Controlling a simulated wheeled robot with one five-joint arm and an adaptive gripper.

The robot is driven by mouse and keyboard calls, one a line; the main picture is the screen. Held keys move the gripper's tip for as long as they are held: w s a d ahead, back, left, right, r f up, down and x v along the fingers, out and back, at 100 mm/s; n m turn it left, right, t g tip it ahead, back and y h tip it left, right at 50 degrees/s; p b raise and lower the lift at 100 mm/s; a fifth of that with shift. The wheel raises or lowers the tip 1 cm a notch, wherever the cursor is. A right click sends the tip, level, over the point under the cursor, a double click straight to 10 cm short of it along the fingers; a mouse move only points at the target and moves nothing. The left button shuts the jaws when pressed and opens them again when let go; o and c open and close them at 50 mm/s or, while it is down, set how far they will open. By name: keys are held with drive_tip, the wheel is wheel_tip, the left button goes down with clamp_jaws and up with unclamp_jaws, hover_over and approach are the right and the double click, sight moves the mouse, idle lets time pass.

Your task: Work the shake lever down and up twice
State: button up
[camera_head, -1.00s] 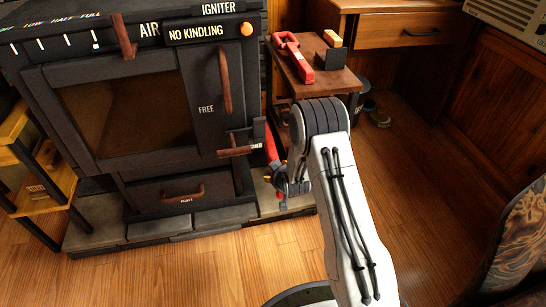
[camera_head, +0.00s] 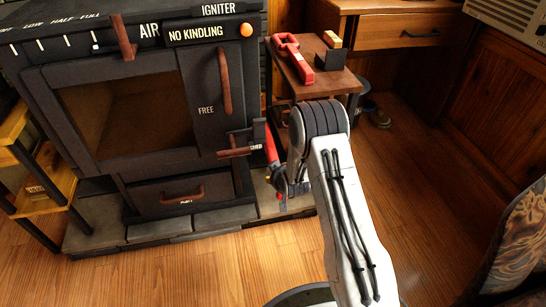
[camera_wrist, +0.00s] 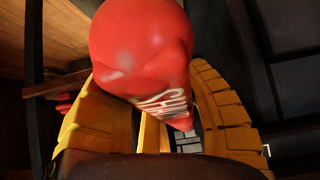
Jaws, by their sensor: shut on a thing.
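The shake lever has a red handle. In the head view the red lever (camera_head: 270,147) stands at the right side of the dark stove (camera_head: 120,165), low beside the brown latch handle. In the wrist view the red handle (camera_wrist: 140,45) fills the upper middle, with white lettering partly readable along its side. My gripper (camera_head: 279,177) is shut on it. In the wrist view its yellow fingers (camera_wrist: 150,85) lie on both sides of the handle.
A small wooden side table (camera_head: 335,84) stands right of the stove, carrying a red tool (camera_head: 293,58) and a dark block (camera_head: 331,59). A yellow shelf (camera_head: 45,195) is at the left. A patterned chair (camera_head: 520,235) is at the right. Wooden floor in front is clear.

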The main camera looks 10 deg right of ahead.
drive_tip(key=shift+c, duration=0.8)
drive_tip(key=shift+s+r+g+p, duration=0.2)
drive_tip(key=shift+r+p, duration=0.25)
drive_tip(key=shift+p, duration=0.35)
drive_tip(key=shift+s+r+g+p, duration=0.1)
drive_tip(key=shift+r+g+p, duration=0.3)
drive_tip(key=shift+p, duration=0.35)
drive_tip(key=shift+r, duration=0.15)
drive_tip(key=shift+s+r+g+p, duration=0.2)
drive_tip(key=shift+r+g+p, duration=0.45)
drive_tip(key=shift+p, duration=0.75)
drive_tip(key=shift+r, duration=0.2)
drive_tip(key=o, duration=1.3)
drive_tip(key=shift+r, duration=0.1)
